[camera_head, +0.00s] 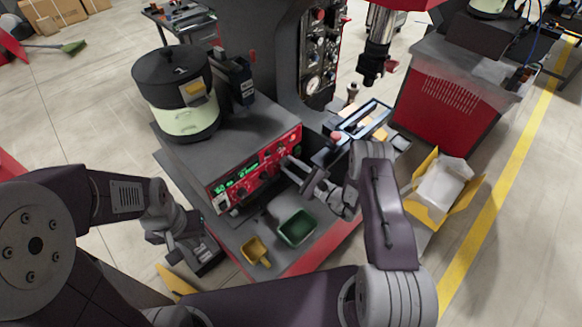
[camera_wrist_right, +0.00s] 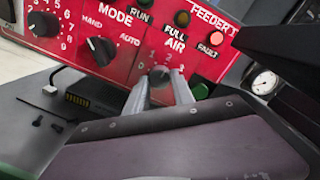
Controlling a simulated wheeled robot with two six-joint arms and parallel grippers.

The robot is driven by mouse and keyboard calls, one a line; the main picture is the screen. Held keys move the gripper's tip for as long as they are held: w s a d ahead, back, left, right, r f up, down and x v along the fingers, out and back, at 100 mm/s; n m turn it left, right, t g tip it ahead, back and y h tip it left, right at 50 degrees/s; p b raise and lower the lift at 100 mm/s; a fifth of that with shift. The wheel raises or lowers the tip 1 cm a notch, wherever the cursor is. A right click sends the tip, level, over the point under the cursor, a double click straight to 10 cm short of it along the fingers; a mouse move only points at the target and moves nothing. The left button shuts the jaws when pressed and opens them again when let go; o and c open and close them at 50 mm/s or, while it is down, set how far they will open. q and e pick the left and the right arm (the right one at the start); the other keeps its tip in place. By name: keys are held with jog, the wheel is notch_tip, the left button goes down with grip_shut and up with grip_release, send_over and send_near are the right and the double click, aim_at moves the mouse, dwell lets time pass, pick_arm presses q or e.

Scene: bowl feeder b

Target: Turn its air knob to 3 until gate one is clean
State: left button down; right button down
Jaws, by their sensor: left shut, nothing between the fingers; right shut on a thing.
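The red control panel (camera_head: 258,168) is on the front of the grey machine. In the right wrist view, the air knob (camera_wrist_right: 160,75) sits below the AIR label, with numbers 1, 2 and 3 above it. My right gripper (camera_head: 288,162) reaches the panel's right part. Its fingers stand either side of the air knob and are shut on it. I cannot tell which number the knob points to. My left gripper (camera_head: 207,258) is low at the left, shut and empty, away from the panel. The bowl feeder (camera_head: 172,88) stands on top, with a black lid. I cannot make out gate one.
The mode knob (camera_wrist_right: 101,50) is left of the air knob; a green button (camera_wrist_right: 203,88) is close on its right. A yellow box (camera_head: 412,196) stands at the right.

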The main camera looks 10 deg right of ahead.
jog(key=m+b, duration=0.2)
jog(key=m, duration=0.2)
jog(key=shift+f, duration=0.15)
jog(key=shift+s+m+b, duration=0.1)
jog(key=shift+m+b, duration=0.45)
jog(key=shift+m, duration=1.15)
jog(key=shift+m+t, duration=0.3)
jog(key=c, duration=1.1)
grip_release()
